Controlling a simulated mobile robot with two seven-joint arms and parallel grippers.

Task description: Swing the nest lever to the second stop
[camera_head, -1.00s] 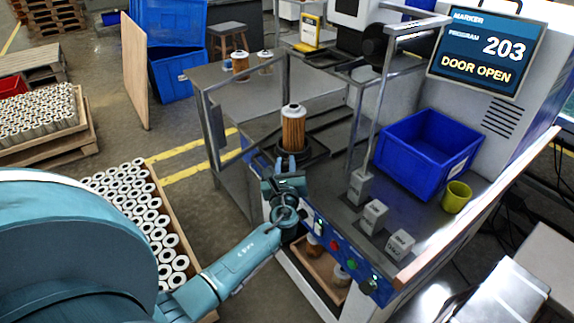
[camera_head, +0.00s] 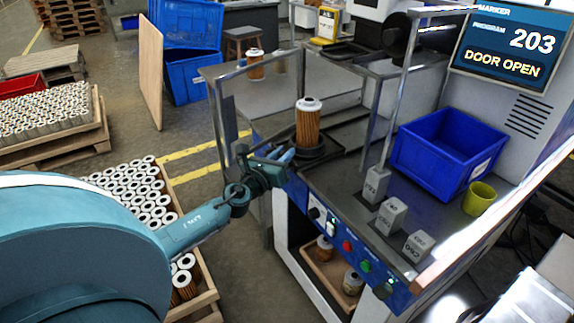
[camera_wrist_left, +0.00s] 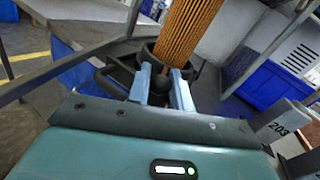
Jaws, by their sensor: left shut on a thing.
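An orange pleated filter cartridge (camera_head: 308,124) with a white top stands upright in the dark round nest (camera_head: 313,152) at the machine's front left corner. The cartridge also shows in the wrist view (camera_wrist_left: 186,35), rising from the nest ring (camera_wrist_left: 200,68). My left gripper (camera_head: 285,155) is at the left front of the nest. In the wrist view its two pale blue fingers (camera_wrist_left: 166,88) are closed on the dark nest lever (camera_wrist_left: 160,84), just short of the cartridge's base. The fingers hide most of the lever, and I cannot make out the stops. My right gripper is not in view.
A blue bin (camera_head: 447,150), a yellow-green cup (camera_head: 480,198) and grey numbered blocks (camera_head: 391,215) stand on the machine top. A front panel (camera_head: 347,246) carries buttons. The screen (camera_head: 510,45) reads "DOOR OPEN", program 203. A crate of cartridges (camera_head: 205,300) is at lower left.

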